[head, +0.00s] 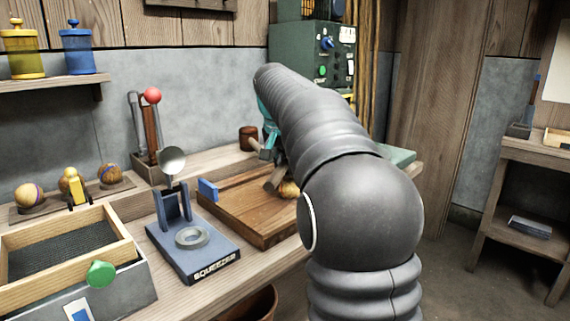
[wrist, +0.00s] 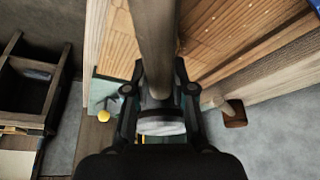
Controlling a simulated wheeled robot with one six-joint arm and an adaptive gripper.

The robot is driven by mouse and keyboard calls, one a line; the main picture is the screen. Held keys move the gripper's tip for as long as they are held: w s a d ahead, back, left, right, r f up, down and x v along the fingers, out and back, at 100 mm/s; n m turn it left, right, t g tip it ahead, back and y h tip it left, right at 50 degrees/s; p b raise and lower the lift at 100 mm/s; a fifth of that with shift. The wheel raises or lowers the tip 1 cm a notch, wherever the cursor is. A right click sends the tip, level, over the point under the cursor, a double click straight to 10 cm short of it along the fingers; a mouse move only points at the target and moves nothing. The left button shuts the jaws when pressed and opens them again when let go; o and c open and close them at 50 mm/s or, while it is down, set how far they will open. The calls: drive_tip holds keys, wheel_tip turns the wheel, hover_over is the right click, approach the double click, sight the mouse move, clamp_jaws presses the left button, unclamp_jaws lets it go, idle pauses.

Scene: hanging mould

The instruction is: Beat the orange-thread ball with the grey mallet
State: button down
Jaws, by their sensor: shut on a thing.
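My gripper (head: 268,142) is over the back of the wooden board (head: 222,212), mostly hidden behind my arm. It is shut on the grey mallet (head: 275,180), whose lower part shows just above the board. In the wrist view the mallet (wrist: 155,45) runs from the top edge down between my fingers (wrist: 158,92). A yellow-orange ball (head: 289,189) sits on the board close to the mallet, partly hidden by my arm. I cannot make out its thread colour or whether the mallet touches it. Other wound balls (head: 30,195) (head: 110,174) rest on the ledge at left.
A brown mallet (head: 248,138) lies behind the board and shows in the wrist view (wrist: 235,113). The blue squeezer (head: 195,250) stands left of the board. A sieve tray (head: 65,245) is at front left. A green control box (head: 305,55) stands behind.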

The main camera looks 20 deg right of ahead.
wheel_tip(320, 180, up, 2)
drive_tip(key=shift+r, duration=0.2)
drive_tip(key=shift+f, duration=0.1)
wheel_tip(320, 180, down, 5)
drive_tip(key=b, duration=0.3)
drive_tip(key=shift+r+b, duration=0.2)
drive_tip(key=shift+b, duration=0.1)
wheel_tip(320, 180, up, 4)
drive_tip(key=p, duration=0.3)
drive_tip(key=shift+r, duration=0.35)
drive_tip(key=shift+r, duration=0.1)
drive_tip(key=shift+r, duration=2.4)
